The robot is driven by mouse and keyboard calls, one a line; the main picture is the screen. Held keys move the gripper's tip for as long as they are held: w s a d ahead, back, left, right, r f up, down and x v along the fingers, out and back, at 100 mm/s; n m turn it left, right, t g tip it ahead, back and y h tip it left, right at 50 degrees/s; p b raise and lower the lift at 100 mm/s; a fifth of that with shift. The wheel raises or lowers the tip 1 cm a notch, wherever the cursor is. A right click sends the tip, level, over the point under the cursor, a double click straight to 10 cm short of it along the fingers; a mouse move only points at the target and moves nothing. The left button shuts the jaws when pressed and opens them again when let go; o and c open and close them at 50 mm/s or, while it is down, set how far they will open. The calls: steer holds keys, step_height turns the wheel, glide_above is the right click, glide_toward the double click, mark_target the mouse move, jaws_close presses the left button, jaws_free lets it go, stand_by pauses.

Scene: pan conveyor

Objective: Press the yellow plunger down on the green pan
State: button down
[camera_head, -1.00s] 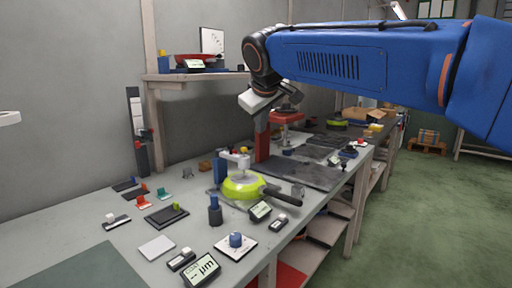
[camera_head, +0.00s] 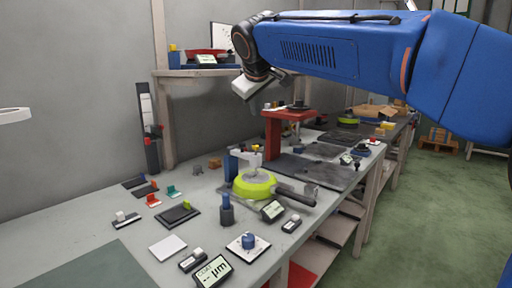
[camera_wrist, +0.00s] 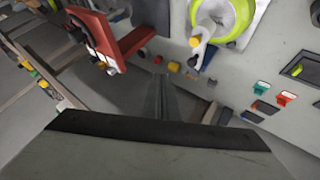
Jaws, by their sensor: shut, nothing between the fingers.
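The green pan (camera_head: 243,190) sits on the bench in a small press fixture (camera_head: 248,157), its dark handle pointing right. In the wrist view the green pan (camera_wrist: 247,32) shows at the top, as a green rim around a pale inside. A small yellow knob (camera_wrist: 195,42) stands by its edge on a blue part; I cannot tell if this is the plunger. My gripper (camera_head: 247,88) is in the air above and behind the pan, apart from it. In the wrist view my gripper's fingers (camera_wrist: 163,100) are together and empty.
A red stand (camera_head: 290,114) rises from the bench behind the pan. It also shows in the wrist view (camera_wrist: 97,38). A blue-knobbed plate (camera_head: 248,242), meters and small switches lie around the pan.

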mark_target(256, 146)
step_height(256, 146, down, 8)
stand_by(0.6)
steer(key=shift+f, duration=0.25)
stand_by(1.8)
steer(key=shift+f, duration=0.3)
steer(key=shift+s+f, duration=0.1)
steer(key=shift+f, duration=1.35)
stand_by(1.9)
steer(key=shift+r, duration=0.1)
steer(key=shift+r, duration=1.6)
